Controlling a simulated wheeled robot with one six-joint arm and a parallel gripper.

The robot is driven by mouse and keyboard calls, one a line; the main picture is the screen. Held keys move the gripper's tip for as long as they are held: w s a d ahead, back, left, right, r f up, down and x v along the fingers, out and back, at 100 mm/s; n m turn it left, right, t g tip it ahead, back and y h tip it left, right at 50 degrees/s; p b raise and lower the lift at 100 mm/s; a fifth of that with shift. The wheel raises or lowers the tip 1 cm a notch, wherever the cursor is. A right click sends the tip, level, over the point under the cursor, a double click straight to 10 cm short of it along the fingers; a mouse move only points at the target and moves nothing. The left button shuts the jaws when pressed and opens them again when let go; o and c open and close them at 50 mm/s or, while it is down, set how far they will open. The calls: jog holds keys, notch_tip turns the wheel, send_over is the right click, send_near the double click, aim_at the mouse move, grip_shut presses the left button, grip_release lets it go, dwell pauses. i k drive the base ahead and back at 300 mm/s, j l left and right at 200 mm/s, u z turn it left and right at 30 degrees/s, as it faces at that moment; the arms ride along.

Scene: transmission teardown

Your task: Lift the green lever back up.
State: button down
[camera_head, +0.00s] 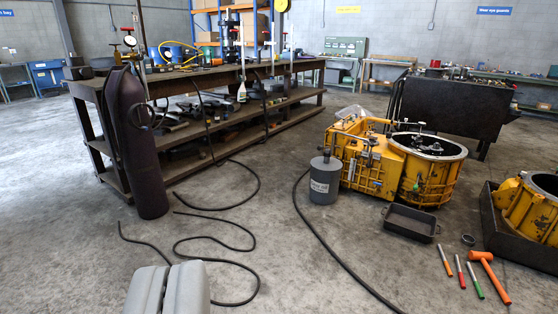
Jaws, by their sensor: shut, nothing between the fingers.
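My gripper (168,287) shows at the bottom left as two pale grey fingers side by side, shut and empty. It is above the concrete floor, apart from every object. A thin green rod or handle (475,281) lies on the floor at the lower right, among other tools. A yellow transmission housing (358,165) with small fittings on top stands right of centre; its fittings are too small to tell apart.
A dark workbench (160,83) with hoses and gauges runs along the left. A tall dark cylinder (136,150) stands before it. Black hoses (335,258) cross the floor. A grey can (325,181), a black tray (410,223) and an orange hammer (490,274) are at right.

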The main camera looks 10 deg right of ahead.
aim_at(420, 174)
jog(key=i+l+z, duration=0.25)
jog(key=i+z, duration=1.1)
jog(key=i, duration=1.8)
jog(key=i+l+u, duration=0.1)
jog(key=i, duration=0.3)
jog(key=i+l+u, duration=0.1)
jog(key=i, duration=0.35)
jog(key=i+l, duration=0.15)
jog(key=i, duration=0.25)
jog(key=j+u, duration=0.05)
